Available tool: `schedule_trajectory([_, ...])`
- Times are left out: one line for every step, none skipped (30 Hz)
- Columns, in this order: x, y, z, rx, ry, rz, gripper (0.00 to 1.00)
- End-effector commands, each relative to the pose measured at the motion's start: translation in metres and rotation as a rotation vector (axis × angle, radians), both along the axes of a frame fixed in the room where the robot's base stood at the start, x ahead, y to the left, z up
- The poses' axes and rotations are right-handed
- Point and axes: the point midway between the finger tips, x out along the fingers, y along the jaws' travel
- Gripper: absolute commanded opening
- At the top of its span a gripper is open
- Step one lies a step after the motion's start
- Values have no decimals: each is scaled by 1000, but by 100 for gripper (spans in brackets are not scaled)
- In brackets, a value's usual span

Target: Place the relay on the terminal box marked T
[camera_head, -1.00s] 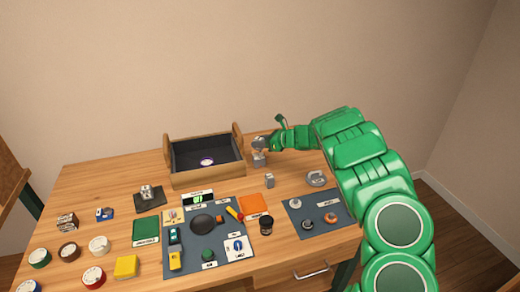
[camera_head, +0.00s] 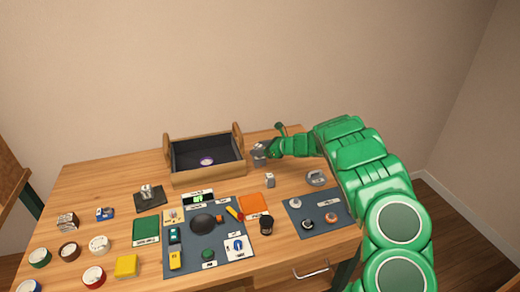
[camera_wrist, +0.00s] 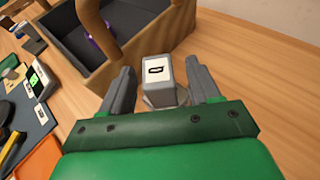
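My gripper (camera_wrist: 160,70) is open, with one finger on each side of a grey box (camera_wrist: 156,92) in the wrist view. Gaps show between the box and both fingers. The box has a white label with a dark mark that I cannot read surely as a letter. A wider grey part shows beneath it. In the head view my gripper (camera_head: 264,150) is beside the wooden tray's right end, and the fingers partly hide the box there. A small grey block (camera_head: 270,181) stands on the table in front of it. I cannot tell which is the relay or which box bears T.
An open wooden tray (camera_head: 207,178) with a dark inside holds a small purple-and-white thing (camera_head: 207,161). A grey ring-shaped thing (camera_head: 316,178) lies to the right. Blue-grey mats (camera_head: 225,262) with several small items fill the front. Bare table shows behind my gripper.

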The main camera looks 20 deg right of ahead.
Motion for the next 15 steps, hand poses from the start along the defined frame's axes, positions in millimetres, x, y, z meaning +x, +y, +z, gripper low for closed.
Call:
schedule_trajectory([0,0,0,0,0,0,62])
schedule_trajectory([0,0,0,0,0,0,62])
schedule_trajectory([0,0,0,0,0,0,62])
schedule_trajectory([0,0,0,0,0,0,62])
schedule_trajectory([0,0,0,0,0,0,62])
schedule_trajectory([0,0,0,0,0,0,62])
schedule_trajectory([0,0,1,0,0,0,62])
schedule_trajectory([0,0,1,0,0,0,62])
schedule_trajectory([0,0,3,0,0,0,62])
schedule_trajectory([-1,-1,3,0,0,0,62])
schedule_trajectory([-3,-3,4,-1,0,-1,62])
schedule_trajectory([-5,-6,6,-1,0,-1,62])
schedule_trajectory([-7,-8,7,-1,1,-2,62])
schedule_trajectory([-9,-11,8,-1,1,-2,62])
schedule_trajectory([-13,-15,10,-2,1,-4,62])
